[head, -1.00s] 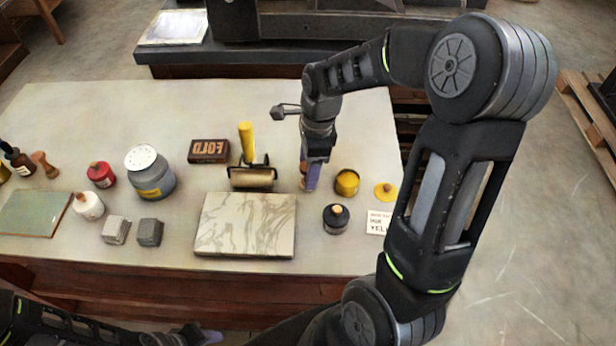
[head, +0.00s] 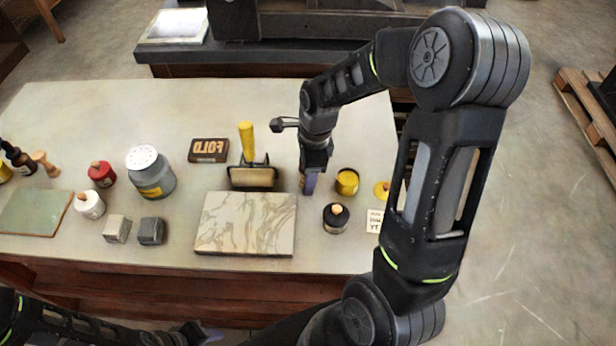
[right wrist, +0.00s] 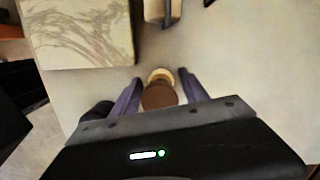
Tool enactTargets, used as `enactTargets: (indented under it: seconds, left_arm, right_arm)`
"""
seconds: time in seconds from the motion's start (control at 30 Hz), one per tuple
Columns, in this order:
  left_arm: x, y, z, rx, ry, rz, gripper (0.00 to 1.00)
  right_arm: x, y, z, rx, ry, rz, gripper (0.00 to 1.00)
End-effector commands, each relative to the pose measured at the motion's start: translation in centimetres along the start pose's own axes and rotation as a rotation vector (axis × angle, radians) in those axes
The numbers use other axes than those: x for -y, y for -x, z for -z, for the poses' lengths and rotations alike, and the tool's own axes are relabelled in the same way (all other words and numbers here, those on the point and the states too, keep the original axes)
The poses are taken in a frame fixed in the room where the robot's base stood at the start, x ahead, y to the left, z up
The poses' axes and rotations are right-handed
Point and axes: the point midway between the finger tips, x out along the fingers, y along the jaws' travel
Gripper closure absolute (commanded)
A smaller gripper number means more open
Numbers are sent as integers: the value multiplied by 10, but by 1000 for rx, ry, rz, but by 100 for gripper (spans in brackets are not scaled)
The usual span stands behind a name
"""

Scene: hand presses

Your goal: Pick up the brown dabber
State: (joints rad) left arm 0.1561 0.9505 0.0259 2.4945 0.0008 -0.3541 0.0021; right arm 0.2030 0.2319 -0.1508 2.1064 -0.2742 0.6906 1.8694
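The brown dabber (right wrist: 160,95) stands between the two fingers of my right gripper (right wrist: 160,88) in the right wrist view. Its brown top faces the camera, with a paler tan part beyond it. The fingers flank it and look open, with a narrow gap at the tips. In the head view my right gripper (head: 308,183) points down at the table, right of the marbled slab, and largely hides the dabber. My left gripper (head: 195,335) shows only partly at the bottom edge, and its fingers are unclear.
The marbled slab (head: 245,224) and the yellow-handled roller (head: 247,140) lie left of the right gripper. A yellow pot (head: 347,182) and a dark jar (head: 335,217) stand close on its right. The table (head: 265,105) is clear behind.

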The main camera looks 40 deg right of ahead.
Motion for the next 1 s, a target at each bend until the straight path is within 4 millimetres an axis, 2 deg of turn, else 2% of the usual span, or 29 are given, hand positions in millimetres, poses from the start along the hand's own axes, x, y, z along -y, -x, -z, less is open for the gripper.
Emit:
enactTargets:
  seconds: [0.07,0.6,1.0]
  left_arm:
    - [0,0,0,0,0,0,64]
    - [0,0,0,0,0,0,64]
    - [0,0,0,0,0,0,64]
  right_arm:
    - [0,0,0,0,0,0,55]
    - [0,0,0,0,0,0,99]
    - [0,6,-1,0,0,1,100]
